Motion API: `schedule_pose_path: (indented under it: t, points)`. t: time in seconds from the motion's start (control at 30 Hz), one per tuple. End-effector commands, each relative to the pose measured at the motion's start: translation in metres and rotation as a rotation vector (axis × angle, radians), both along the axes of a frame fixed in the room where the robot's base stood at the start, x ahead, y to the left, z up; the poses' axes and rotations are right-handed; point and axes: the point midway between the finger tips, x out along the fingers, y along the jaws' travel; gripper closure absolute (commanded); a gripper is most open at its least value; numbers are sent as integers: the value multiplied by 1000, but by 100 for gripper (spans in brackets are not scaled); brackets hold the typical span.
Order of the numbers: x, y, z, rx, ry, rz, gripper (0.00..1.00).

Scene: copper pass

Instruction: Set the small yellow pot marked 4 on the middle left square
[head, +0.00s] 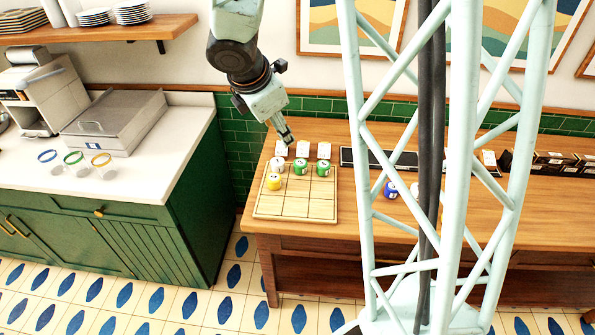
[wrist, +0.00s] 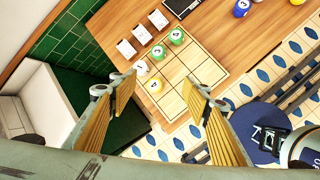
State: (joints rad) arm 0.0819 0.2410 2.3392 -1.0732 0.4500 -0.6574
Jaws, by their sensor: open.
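The small yellow pot marked 4 (head: 273,181) stands upright on the wooden grid board (head: 296,216), on what looks like the middle left square. It also shows in the wrist view (wrist: 155,87), at the board's left edge. A white pot (head: 277,164) stands just behind it, in the back left square. Two green pots (head: 300,167) (head: 323,168) fill the rest of the back row. My gripper (head: 287,139) is open and empty, above and behind the board, apart from the yellow pot. In the wrist view its fingers are spread wide.
Small white cards (head: 302,149) stand behind the board. A dark tray (head: 380,159) lies to the right. The board's front row looks empty. A white counter (head: 170,140) is at left.

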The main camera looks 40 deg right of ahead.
Motion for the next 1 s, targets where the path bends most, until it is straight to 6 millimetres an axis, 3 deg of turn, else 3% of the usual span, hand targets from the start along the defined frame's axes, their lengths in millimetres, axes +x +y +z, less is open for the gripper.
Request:
schedule_pose_path:
  t: [0.4, 1.0]
  points:
    - [-54, 10, 65, 87, -136, -290, 56]
    - [-147, 41, 129, 270, -295, -691, 56]
